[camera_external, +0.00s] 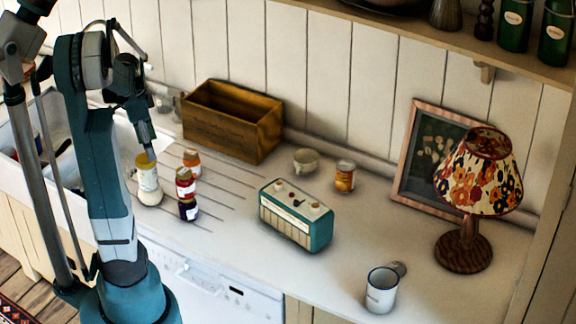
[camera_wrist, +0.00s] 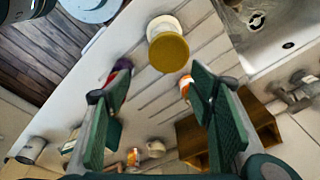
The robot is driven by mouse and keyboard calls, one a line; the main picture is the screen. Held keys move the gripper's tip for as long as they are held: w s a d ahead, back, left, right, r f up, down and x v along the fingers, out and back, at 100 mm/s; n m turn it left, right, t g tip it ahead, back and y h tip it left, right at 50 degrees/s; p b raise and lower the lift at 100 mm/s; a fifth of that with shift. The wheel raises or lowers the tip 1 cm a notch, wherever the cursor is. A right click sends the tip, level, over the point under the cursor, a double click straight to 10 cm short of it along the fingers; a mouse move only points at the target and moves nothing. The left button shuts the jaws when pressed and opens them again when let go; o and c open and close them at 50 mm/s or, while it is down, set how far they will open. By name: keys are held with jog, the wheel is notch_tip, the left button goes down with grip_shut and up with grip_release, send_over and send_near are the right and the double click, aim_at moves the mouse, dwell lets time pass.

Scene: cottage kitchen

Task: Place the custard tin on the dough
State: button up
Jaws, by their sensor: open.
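The custard tin (camera_external: 147,172), yellow and white, stands upright on the pale round dough (camera_external: 150,197) at the left of the counter. In the wrist view the tin's round yellow top (camera_wrist: 168,53) overlaps the white dough (camera_wrist: 165,24). My gripper (camera_external: 150,153) is at the tin's top in the outside view. In the wrist view my gripper (camera_wrist: 150,85) has its two green fingers wide apart, with nothing between them, and the tin lies beyond the fingertips. I cannot tell the exact gap between fingers and tin.
Orange (camera_external: 192,162), red (camera_external: 185,182) and purple (camera_external: 188,209) jars stand close right of the tin. The sink (camera_external: 42,115) is left.

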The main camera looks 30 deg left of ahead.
jog(key=s+d+r+n+t, duration=0.2)
jog(key=d+r+n, duration=0.2)
jog(key=d, duration=1)
jog(key=s+d+r+n+t, duration=0.2)
jog(key=d+r+n+t, duration=0.1)
jog(key=d, duration=1.1)
jog(key=shift+d+r+n+t+y, duration=0.2)
jog(key=shift+r+n+t+y, duration=0.15)
jog(key=shift+r+n, duration=0.25)
jog(key=shift+f, duration=0.15)
